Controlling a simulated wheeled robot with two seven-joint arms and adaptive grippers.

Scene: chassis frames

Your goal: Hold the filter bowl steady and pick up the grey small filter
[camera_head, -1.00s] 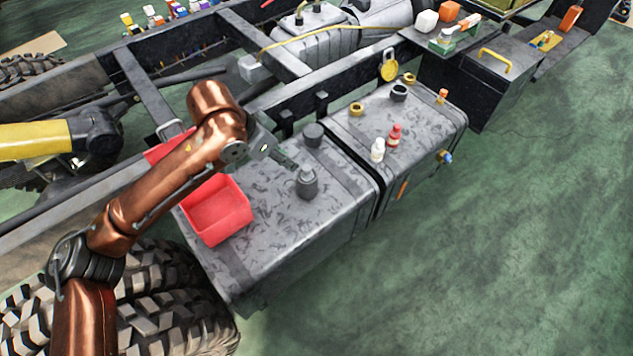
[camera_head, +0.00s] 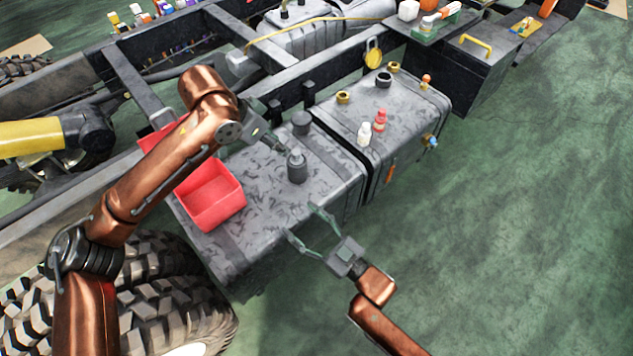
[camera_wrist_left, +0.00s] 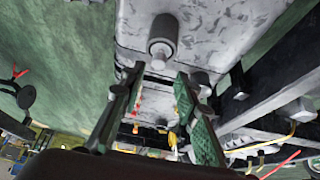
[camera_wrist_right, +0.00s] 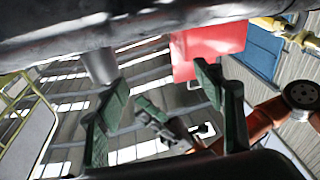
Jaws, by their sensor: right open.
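A dark grey cylindrical bowl (camera_head: 297,174) stands upright on the tank top, with a lighter grey small filter (camera_head: 295,155) showing at its top. In the left wrist view the bowl (camera_wrist_left: 164,30) and small filter (camera_wrist_left: 158,58) lie just beyond the fingertips. My left gripper (camera_head: 279,147) is beside the bowl at its left; its fingers (camera_wrist_left: 160,76) are apart with nothing between them. My right gripper (camera_head: 301,220) is open and empty over the tank's front edge, apart from the bowl. In the right wrist view a grey cylinder (camera_wrist_right: 100,66), apparently the bowl, shows beyond the fingers.
A red tray (camera_head: 240,207) sits at the left of the tank top (camera_head: 265,240). A white bottle (camera_head: 364,134) and a red bottle (camera_head: 380,120) stand on the right tank. Green floor right of the tanks is clear.

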